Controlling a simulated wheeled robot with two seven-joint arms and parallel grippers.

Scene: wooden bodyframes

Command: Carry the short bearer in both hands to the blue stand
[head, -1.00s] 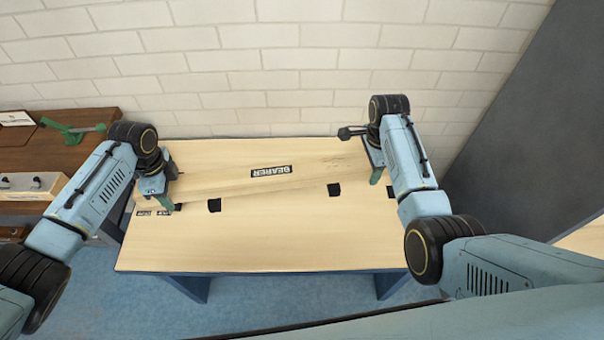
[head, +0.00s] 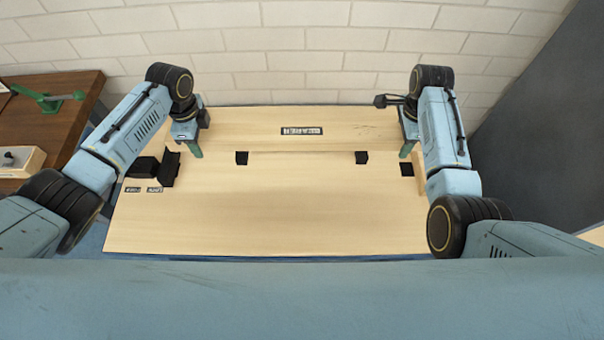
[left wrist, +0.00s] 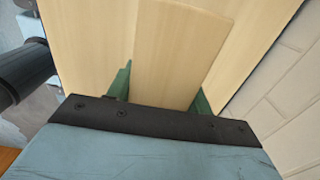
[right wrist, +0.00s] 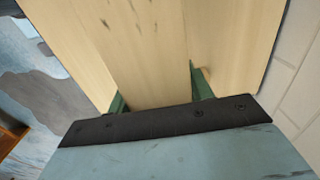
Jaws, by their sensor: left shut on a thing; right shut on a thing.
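The short bearer (head: 345,136) is a pale wooden board with a black label, lying level across the far part of the blue stand's pale top (head: 280,215). My left gripper (head: 195,148) is shut on the bearer near its left end, and my right gripper (head: 408,148) is shut on it near its right end. The bearer runs between green fingers in the left wrist view (left wrist: 175,50) and the right wrist view (right wrist: 145,50). I cannot tell whether it touches the top or hangs just above it.
Black blocks stand on the top near the bearer's front edge, at left-centre (head: 242,158) and right-centre (head: 361,158). More black blocks (head: 170,168) are at the left. A brown bench (head: 50,120) with a green tool (head: 45,100) stands left. A brick wall (head: 300,60) is behind. The top's front is clear.

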